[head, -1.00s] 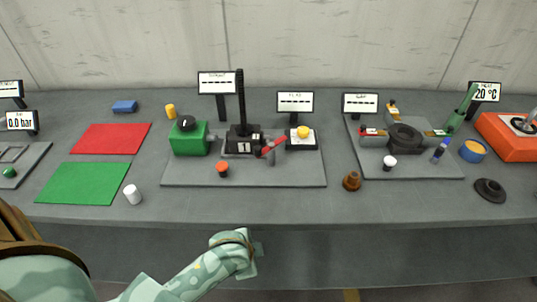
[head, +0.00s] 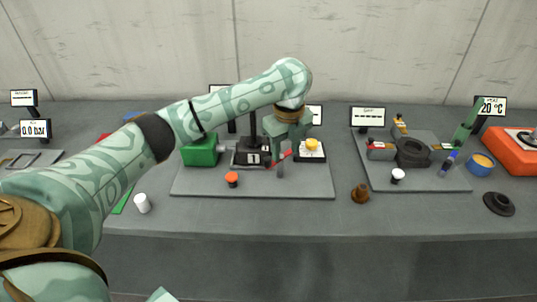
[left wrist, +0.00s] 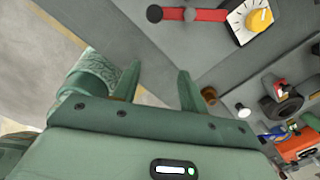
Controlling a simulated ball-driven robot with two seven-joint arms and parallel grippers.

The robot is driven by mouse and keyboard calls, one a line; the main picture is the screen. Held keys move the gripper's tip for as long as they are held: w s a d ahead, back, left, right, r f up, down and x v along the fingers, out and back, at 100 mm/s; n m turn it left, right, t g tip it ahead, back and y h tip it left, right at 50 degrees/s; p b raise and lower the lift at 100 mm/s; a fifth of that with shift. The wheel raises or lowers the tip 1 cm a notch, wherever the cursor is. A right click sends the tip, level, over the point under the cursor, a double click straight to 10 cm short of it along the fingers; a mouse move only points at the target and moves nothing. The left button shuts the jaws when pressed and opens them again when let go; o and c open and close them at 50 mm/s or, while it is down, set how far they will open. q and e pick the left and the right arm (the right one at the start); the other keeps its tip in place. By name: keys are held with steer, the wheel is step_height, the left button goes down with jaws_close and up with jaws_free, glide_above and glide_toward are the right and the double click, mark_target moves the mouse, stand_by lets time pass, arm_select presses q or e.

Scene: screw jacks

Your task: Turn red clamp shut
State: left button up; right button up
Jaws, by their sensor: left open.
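A red lever (head: 281,159), the likely red clamp, sits on a short grey post beside the black jack marked 1 (head: 251,152). My left gripper (head: 287,138) hangs just above the red lever in the head view. In the left wrist view its fingers (left wrist: 158,72) are apart with nothing between them, and they do not touch the lever. My right gripper is not seen.
A yellow knob (head: 312,145) on a white dial stands right of the lever. A green block (head: 200,152) is to the left and an orange-red button (head: 232,179) in front. A right-hand plate (head: 440,183) bears a black ring and a red part.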

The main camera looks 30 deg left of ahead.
arm_select(q)
step_height(320, 180, up, 10)
glide_above(267, 158)
steer(key=shift+m+g, duration=0.3)
step_height(267, 158, down, 16)
steer(key=b, duration=0.8)
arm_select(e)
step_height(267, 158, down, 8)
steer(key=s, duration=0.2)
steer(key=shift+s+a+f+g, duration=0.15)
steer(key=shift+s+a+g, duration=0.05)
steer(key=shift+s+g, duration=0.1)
arm_select(q)
steer(key=shift+c, duration=0.3)
jaws_close()
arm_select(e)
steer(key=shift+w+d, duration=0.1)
